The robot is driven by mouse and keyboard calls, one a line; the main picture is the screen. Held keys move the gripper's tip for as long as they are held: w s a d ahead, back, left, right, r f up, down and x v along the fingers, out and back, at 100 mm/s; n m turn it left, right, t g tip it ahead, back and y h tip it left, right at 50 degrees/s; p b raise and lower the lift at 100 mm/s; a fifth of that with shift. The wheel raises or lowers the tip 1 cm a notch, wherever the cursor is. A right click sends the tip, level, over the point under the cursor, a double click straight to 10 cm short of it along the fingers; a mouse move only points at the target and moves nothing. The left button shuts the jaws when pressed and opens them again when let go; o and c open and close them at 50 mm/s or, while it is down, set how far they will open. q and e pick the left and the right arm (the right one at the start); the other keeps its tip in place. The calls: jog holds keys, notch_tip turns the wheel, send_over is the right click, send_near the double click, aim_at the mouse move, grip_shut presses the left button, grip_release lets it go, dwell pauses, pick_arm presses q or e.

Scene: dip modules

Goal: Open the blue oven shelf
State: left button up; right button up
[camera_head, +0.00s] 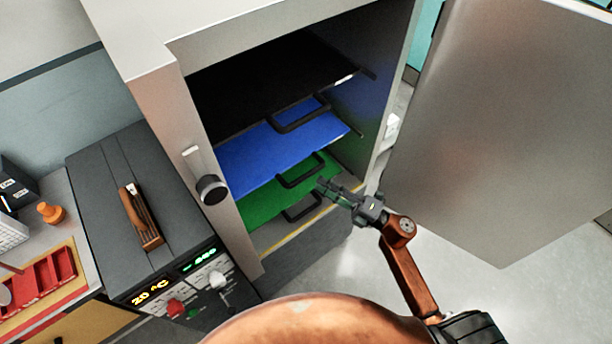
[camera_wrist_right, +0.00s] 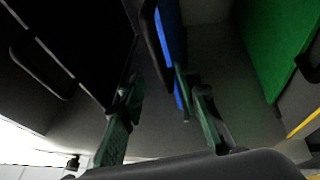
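The oven (camera_head: 155,85) stands open. Inside, the blue shelf (camera_head: 270,150) lies between a black shelf above and a green shelf (camera_head: 270,200) below. The blue shelf's black handle (camera_head: 300,172) is at its front edge. My right gripper (camera_head: 322,186) is open, just in front of and slightly below that handle. In the right wrist view the two fingers (camera_wrist_right: 160,88) are spread, with the blue shelf's edge (camera_wrist_right: 168,40) and its dark handle (camera_wrist_right: 150,30) just beyond the tips, roughly between them. Contact cannot be told. My left gripper is not in view.
The oven door (camera_head: 500,130) is swung wide open at the right. The black shelf (camera_head: 270,85) and the green shelf's handle (camera_head: 303,208) are close above and below. A grey instrument (camera_head: 100,185) with a display stands left of the oven. Bare floor (camera_head: 480,275) lies in front.

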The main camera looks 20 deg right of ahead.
aim_at(306, 175)
jog(key=x, duration=0.6)
jog(key=shift+w+a, duration=0.15)
jog(key=shift+w, duration=0.05)
jog(key=shift+c, duration=0.5)
grip_shut()
